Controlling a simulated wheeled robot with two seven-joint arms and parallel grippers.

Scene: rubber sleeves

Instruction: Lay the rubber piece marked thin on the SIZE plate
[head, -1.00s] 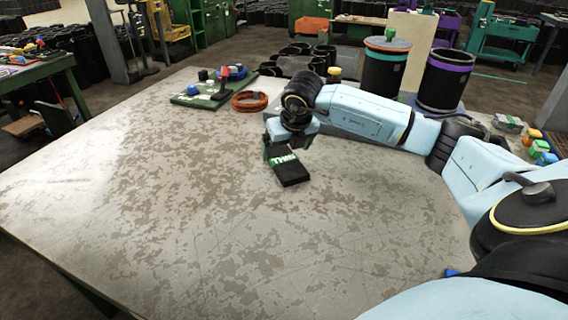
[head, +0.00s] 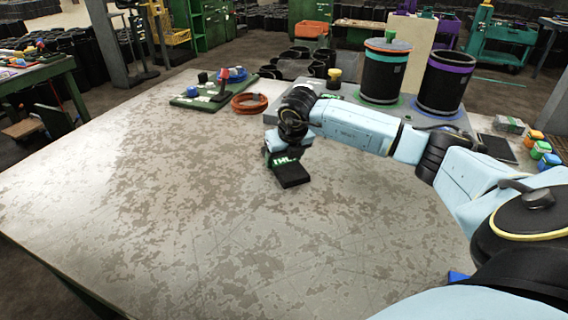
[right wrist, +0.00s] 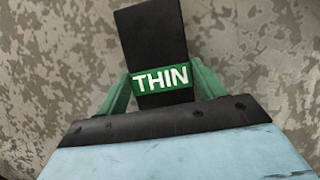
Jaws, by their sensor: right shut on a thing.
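The rubber piece marked THIN (head: 292,175) is a flat black block with a green label; in the right wrist view it (right wrist: 152,40) extends beyond the fingers, its white lettering facing the camera. My right gripper (head: 283,158) is shut on it, with one green finger on each side of the label (right wrist: 160,79). The piece is over the middle of the worn table; I cannot tell whether it touches the top. No SIZE lettering is legible, so I cannot single out the SIZE plate. My left gripper is not in view.
A green board (head: 200,99) with small coloured items and an orange coil (head: 249,103) lie at the back. Black cylinders with a teal band (head: 385,75) and purple band (head: 445,82) stand behind my right arm. Coloured blocks (head: 541,149) sit at right. The table's left and front (head: 130,220) are clear.

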